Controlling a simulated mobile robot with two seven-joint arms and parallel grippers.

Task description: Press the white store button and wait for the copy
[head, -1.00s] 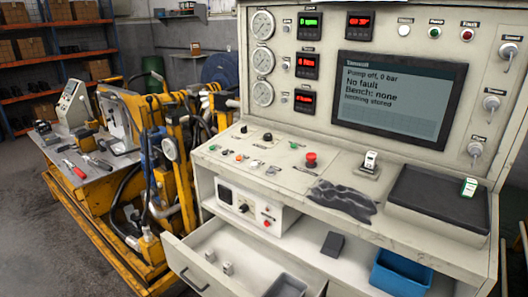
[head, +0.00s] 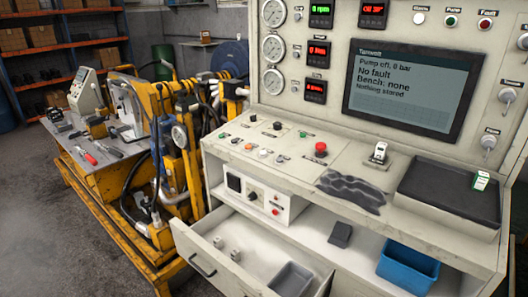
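A round white button (head: 419,18) sits on the upright panel at the top right, left of a green button (head: 451,21) and a red button (head: 484,24). Its label is too small to read. Another small pale button (head: 264,153) sits among coloured ones on the sloping desk. The screen (head: 410,90) reads "Pump off, 0 bar", "No fault", "Bench: none", "Nothing stored". Neither of my grippers is in view.
Gloves (head: 350,190), a red mushroom button (head: 320,149) and a dark tray (head: 452,193) are on the desk. Below, an open drawer (head: 205,270) juts forward beside a blue bin (head: 408,266). A yellow machine (head: 180,170) stands left.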

